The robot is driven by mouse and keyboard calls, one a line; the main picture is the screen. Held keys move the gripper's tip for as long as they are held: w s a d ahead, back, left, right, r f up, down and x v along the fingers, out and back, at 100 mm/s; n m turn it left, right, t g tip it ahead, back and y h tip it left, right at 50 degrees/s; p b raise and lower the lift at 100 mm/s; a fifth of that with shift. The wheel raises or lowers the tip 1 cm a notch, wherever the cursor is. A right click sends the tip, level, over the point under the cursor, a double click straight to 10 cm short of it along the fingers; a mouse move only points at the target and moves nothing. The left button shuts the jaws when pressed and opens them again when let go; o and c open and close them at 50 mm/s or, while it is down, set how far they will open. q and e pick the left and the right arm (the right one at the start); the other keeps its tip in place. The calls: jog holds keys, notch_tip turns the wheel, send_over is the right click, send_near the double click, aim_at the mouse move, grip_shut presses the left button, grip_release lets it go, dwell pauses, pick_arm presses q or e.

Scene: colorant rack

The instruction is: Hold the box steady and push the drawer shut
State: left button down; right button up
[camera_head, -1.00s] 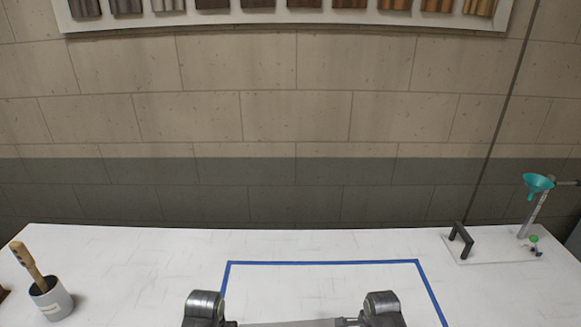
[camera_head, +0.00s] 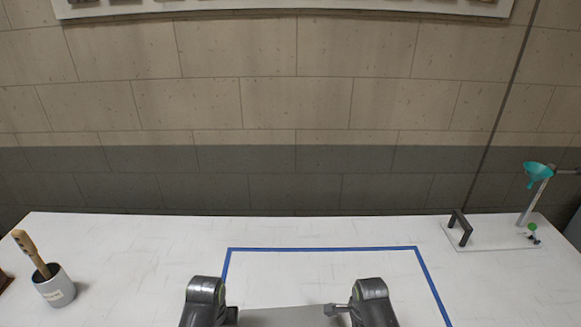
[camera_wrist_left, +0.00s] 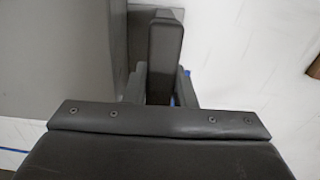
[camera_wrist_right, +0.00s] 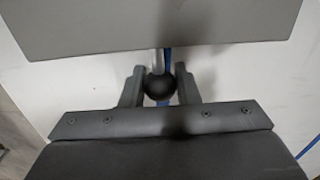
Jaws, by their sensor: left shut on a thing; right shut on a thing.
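The grey box (camera_head: 285,317) shows at the bottom edge of the head view, between my two grippers; most of it is out of frame. In the left wrist view its flat grey top (camera_wrist_left: 60,60) is at the left. My left gripper (camera_wrist_left: 160,88) is shut on a dark upright handle (camera_wrist_left: 165,45) at the box's side. In the right wrist view my right gripper (camera_wrist_right: 158,85) is shut on a round black drawer knob (camera_wrist_right: 159,87). A short metal stem (camera_wrist_right: 158,60) runs from the knob toward the grey box. The drawer's opening is hidden.
A blue tape outline (camera_head: 320,248) marks the white table around the box. A cup (camera_head: 55,288) with a wooden-handled brush stands at the left. A stand with a teal funnel (camera_head: 538,172) and a black handle (camera_head: 460,228) are at the back right.

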pick_arm(q)
jog(key=shift+d, duration=0.15)
pick_arm(e)
jog(key=shift+a, duration=0.15)
jog(key=o, duration=1.2)
jog(key=shift+c, duration=0.2)
jog(key=shift+r, duration=0.1)
pick_arm(q)
jog(key=c, duration=1.1)
grip_release()
pick_arm(e)
notch_tip(320, 180, up, 12)
